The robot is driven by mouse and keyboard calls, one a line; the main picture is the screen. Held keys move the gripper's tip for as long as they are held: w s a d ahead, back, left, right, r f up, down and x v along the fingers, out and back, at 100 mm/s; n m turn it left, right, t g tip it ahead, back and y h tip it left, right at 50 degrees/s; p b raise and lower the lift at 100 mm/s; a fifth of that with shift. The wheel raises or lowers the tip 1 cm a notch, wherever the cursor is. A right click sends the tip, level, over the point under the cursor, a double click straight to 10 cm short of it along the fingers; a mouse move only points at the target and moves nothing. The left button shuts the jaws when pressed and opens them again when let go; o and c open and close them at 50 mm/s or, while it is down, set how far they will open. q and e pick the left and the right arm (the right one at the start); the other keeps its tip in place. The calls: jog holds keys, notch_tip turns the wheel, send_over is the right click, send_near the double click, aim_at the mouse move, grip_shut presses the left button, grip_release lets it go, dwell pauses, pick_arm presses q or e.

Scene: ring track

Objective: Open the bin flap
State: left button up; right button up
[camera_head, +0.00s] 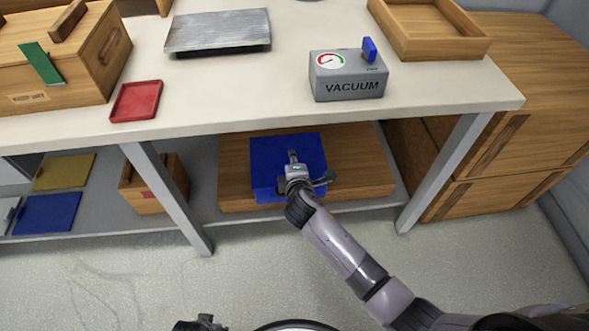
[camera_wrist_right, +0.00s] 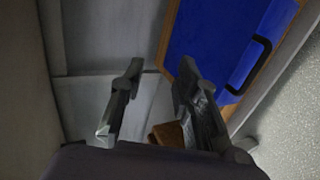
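A blue panel (camera_head: 312,150), which I take to be the bin flap, shows on a wooden piece (camera_head: 235,165) on the low shelf under the table. In the right wrist view the blue panel (camera_wrist_right: 205,45) has a black bar handle (camera_wrist_right: 255,62) and lies to the right of my fingers. My right gripper (camera_head: 293,160) is in front of the blue panel and hides part of it. In the right wrist view my right gripper (camera_wrist_right: 157,85) is open, with nothing held. A dark part at the bottom edge seems to be my left gripper (camera_head: 200,324); its fingers are not clear.
The tabletop (camera_head: 240,95) overhangs the shelf, and a metal leg (camera_head: 165,195) stands left of the blue panel, another (camera_head: 445,170) right. A small wooden box (camera_head: 172,180) sits left on the shelf. A grey vacuum box (camera_head: 348,85) stands above. The floor in front is clear.

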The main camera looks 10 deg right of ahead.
jog(key=v, duration=0.4)
jog(key=shift+s+r, duration=0.15)
jog(key=shift+s, duration=0.2)
